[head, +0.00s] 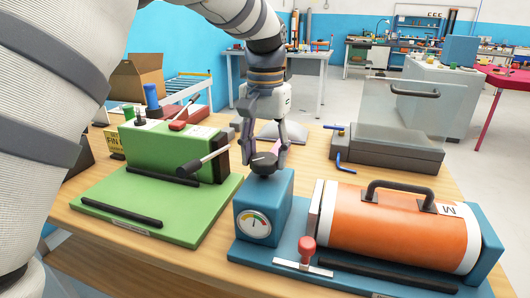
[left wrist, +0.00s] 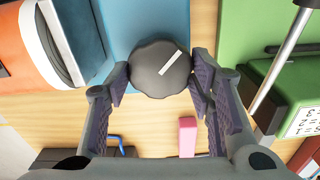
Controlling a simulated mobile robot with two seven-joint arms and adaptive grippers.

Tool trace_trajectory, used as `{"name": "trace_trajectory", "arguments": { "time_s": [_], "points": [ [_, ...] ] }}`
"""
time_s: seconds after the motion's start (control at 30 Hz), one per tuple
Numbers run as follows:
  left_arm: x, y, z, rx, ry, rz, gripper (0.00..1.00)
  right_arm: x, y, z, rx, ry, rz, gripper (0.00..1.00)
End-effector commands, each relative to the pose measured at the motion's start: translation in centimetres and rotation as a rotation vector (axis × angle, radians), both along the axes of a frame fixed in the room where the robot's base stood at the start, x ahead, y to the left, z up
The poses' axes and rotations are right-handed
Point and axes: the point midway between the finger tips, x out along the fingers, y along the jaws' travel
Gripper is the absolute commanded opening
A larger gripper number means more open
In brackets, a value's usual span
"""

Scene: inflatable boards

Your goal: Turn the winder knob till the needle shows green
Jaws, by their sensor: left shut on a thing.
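The winder knob (head: 264,162) is a dark scalloped disc with a white line, on top of a blue box (head: 284,196). It also shows in the left wrist view (left wrist: 160,68). The gauge (head: 254,223) is on the front of the blue box; its needle points roughly upward, and its exact colour zone is too small to tell. My left gripper (head: 265,158) comes down from above and is shut on the knob, with one finger on each side. My left gripper also shows in the left wrist view (left wrist: 160,78). My right gripper is not in view.
Right of the blue box lies an orange cylinder (head: 385,228) with a black handle on a blue base. A red-topped lever (head: 307,250) stands in front. Left is a green device (head: 165,150) with a lever leaning toward the knob. A grey box (head: 385,150) stands behind right.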

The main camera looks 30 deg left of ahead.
Motion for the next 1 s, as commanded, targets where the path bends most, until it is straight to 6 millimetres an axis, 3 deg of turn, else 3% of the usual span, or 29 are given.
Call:
{"name": "trace_trajectory", "arguments": {
  "time_s": [0.3,0.33,0.4,0.77,1.0],
  "points": [
    [0.0,0.0,-0.1,0.000,0.001,0.000,0.21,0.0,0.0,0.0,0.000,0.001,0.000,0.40],
    [0.0,0.0,-0.1,0.000,0.001,0.000,0.55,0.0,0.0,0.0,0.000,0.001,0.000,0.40],
    [0.0,0.0,-0.1,0.000,0.001,0.000,0.69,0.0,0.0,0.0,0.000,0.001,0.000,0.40],
    [0.1,0.0,0.7,0.000,-0.002,0.000,0.69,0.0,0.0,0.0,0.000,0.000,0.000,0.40],
    [0.1,0.0,6.8,0.001,-0.005,0.000,0.69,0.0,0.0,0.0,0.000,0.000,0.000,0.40]
  ]
}}
